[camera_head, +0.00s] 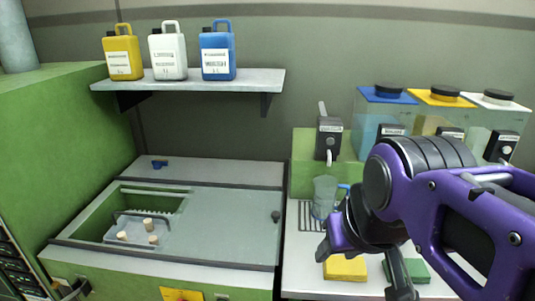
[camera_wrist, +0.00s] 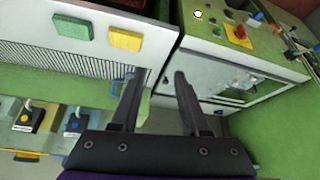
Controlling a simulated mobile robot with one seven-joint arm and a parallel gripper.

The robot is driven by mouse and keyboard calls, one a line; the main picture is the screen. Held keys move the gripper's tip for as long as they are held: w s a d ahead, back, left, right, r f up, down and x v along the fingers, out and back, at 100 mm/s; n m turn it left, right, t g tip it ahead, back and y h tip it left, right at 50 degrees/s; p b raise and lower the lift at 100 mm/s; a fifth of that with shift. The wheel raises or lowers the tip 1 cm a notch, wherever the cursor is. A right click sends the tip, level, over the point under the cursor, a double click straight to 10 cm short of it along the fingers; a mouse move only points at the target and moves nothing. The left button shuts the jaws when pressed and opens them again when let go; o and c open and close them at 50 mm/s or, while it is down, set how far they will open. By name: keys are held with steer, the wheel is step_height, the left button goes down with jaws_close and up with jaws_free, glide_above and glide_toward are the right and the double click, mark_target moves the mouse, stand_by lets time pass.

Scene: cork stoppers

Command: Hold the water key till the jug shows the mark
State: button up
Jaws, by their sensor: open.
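A clear jug (camera_head: 324,196) with a blue handle stands upright on a drip grille. I cannot make out its mark or any water in it. Above it is a black tap box (camera_head: 329,138) with a raised grey lever and a pale spout; its label is too small to read, so I cannot confirm it is the water key. My gripper (camera_head: 362,268) is open and empty, in front of and to the right of the jug, apart from the tap lever. In the wrist view my gripper (camera_wrist: 157,92) has spread fingers with nothing between them; a blue piece, perhaps the jug handle, shows by one finger.
A yellow sponge (camera_head: 345,267) and a green sponge (camera_head: 408,270) lie near my gripper. Blue-, yellow- and white-lidded tanks (camera_head: 440,112) with taps stand behind my arm. Left is a basin (camera_head: 150,215) with corks in a tray. A shelf (camera_head: 190,80) holds three canisters.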

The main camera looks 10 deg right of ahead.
jaws_close()
stand_by(1.7)
